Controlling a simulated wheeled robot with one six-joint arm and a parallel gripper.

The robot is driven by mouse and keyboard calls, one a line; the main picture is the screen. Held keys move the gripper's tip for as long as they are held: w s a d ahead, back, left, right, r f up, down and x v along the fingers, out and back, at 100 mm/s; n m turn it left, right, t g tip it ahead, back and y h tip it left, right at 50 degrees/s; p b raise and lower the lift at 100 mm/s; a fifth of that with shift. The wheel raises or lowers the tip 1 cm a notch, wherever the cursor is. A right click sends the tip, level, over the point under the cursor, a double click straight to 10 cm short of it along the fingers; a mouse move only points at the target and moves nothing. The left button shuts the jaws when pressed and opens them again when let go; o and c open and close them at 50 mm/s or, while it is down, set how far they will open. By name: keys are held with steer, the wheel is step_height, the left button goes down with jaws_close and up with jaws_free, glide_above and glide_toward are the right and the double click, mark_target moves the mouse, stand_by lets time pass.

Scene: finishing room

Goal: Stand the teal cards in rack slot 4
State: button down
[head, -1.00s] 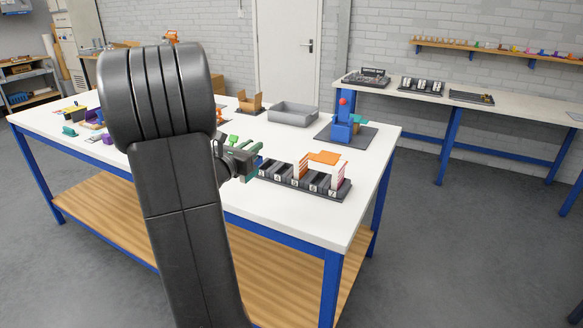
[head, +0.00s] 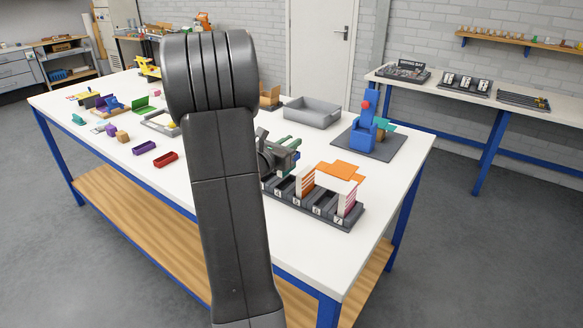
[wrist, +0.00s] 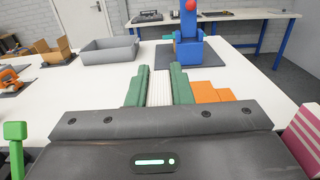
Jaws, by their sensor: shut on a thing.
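My gripper (head: 292,146) has green fingers and is above the left end of the dark slotted rack (head: 322,212). In the wrist view my gripper (wrist: 160,78) is shut on a pale, ridged stack, the teal cards (wrist: 159,92); only white edges show between the fingers, with no teal face visible. Slot 4 (head: 282,186) looks empty, though my gripper partly hides that end. An orange-striped stack (head: 307,179) stands near slot 5. A pink-striped stack (head: 347,203) stands at slot 7.
An orange flat piece (head: 342,170) lies behind the rack. A blue stand with a red ball (head: 364,128) is on a dark mat further back. A grey tray (head: 312,112) is at the back edge. Red and purple holders (head: 166,159) lie left of my arm.

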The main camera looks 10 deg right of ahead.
step_height(320, 180, down, 6)
steer(key=shift+p, duration=0.35)
steer(key=shift+f+b, duration=0.25)
steer(key=shift+b, duration=0.15)
steer(key=c, duration=1.3)
jaws_free()
steer(key=shift+r, duration=0.15)
steer(key=shift+r+p, duration=0.15)
steer(key=shift+p, duration=0.35)
steer(key=b+v, duration=0.3)
steer(key=v, duration=0.9)
steer(key=shift+d, duration=0.1)
